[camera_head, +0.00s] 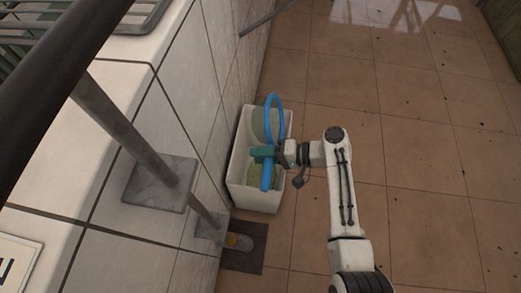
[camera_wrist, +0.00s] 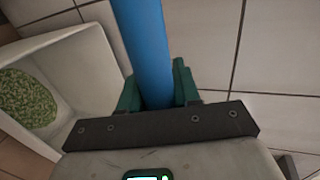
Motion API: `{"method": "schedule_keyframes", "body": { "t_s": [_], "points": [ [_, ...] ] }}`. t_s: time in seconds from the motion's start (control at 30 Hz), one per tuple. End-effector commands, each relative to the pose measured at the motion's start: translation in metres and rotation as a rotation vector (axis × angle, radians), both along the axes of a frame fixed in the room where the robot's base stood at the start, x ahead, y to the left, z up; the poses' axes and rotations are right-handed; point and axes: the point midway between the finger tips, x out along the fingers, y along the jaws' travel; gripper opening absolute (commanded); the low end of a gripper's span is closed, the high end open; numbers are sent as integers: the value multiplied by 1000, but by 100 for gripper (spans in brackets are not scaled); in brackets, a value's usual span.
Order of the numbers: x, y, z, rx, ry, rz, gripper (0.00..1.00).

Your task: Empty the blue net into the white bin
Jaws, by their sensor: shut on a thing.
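The blue net shows in the head view as a blue hoop (camera_head: 281,119) with a thick blue bar below it. The hoop stands steeply tilted over the white bin (camera_head: 250,199). A grey-green patch shows inside the hoop; I cannot tell whether it is mesh or load. My gripper (camera_head: 264,153) is over the bin, its teal fingers shut on the blue bar. In the wrist view the bar (camera_wrist: 147,45) runs between my fingers (camera_wrist: 158,88). The bin (camera_wrist: 78,62) lies to the left there, with a green, grainy mass (camera_wrist: 25,99) inside.
The bin stands on brown floor tiles (camera_head: 350,95), close against a white tiled wall (camera_head: 190,85). Metal rails and a post (camera_head: 130,130) on a plate stand along the wall at the left. A dark floor plate (camera_head: 243,261) lies in front of the bin. The floor at right is open.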

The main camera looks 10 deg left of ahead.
Motion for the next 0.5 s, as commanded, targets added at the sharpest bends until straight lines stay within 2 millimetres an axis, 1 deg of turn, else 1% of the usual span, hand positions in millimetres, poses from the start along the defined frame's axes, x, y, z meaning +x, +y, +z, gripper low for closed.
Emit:
{"method": "schedule_keyframes", "body": {
  "t_s": [0.03, 0.27, 0.5],
  "points": [
    [0, 1, 7, -37, -1, 3, 0],
    [-1, -1, 3, -240, 5, 5, 0],
    [-1, -3, -5, -503, 14, 6, 0]
  ]
}}
